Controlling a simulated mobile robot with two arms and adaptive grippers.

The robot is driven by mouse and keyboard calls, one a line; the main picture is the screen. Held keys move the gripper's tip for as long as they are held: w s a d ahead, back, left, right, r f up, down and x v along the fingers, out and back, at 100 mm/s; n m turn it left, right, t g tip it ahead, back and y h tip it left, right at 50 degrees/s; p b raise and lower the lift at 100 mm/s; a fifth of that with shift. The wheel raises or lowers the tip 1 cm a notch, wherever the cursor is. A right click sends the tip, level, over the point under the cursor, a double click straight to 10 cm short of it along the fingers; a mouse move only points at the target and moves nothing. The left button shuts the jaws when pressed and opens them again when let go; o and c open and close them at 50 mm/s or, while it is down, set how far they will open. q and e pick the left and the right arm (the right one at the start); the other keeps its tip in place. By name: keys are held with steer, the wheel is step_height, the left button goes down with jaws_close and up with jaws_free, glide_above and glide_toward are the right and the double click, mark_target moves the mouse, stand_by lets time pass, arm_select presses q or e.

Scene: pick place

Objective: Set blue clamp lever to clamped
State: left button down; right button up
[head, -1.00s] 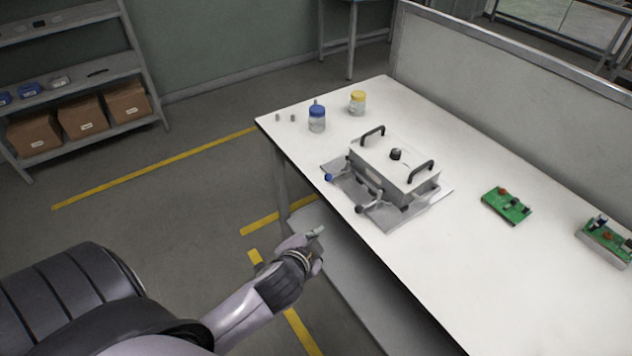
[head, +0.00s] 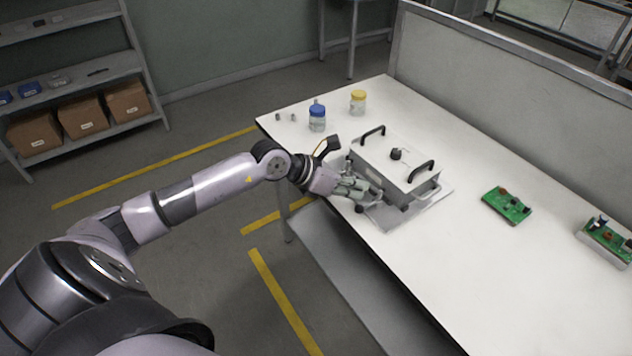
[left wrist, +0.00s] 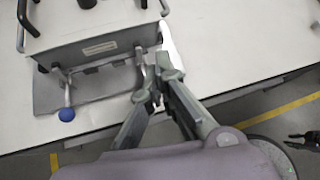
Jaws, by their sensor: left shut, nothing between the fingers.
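The grey clamp fixture (head: 402,168) sits near the table's left edge, with a box-like body, two black handles and a black top knob. The blue-tipped clamp lever (left wrist: 67,114) shows in the left wrist view, its ball standing out past the base plate's front edge. In the head view my left arm hides it. A second lever with a dark knob (head: 360,209) is at the fixture's front. My left gripper (head: 372,192) is shut and empty at the fixture's front side. In the left wrist view its fingertips (left wrist: 156,92) are right of the blue ball, close to the second lever.
A blue-lidded jar (head: 317,119) and a yellow-lidded jar (head: 358,102) stand behind the fixture. A green circuit board (head: 507,205) lies to its right, another (head: 606,240) farther right. The table's front right is clear. A grey partition (head: 510,85) runs along the back.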

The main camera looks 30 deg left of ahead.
arm_select(q)
steer(key=a+f+g+y, duration=0.2)
steer(key=a+y, duration=0.4)
steer(key=a, duration=0.9)
steer(key=shift+f+m, duration=0.2)
steer(key=shift+m, duration=0.2)
steer(key=a+p+x, duration=0.1)
steer(key=x, duration=0.9)
steer(key=shift+d, duration=0.45)
steer(key=shift+r+p, duration=0.1)
steer(key=shift+p, duration=0.2)
steer(key=shift+r+g+y, duration=0.2)
steer(key=shift+g+y, duration=0.1)
steer(key=shift+g, duration=0.1)
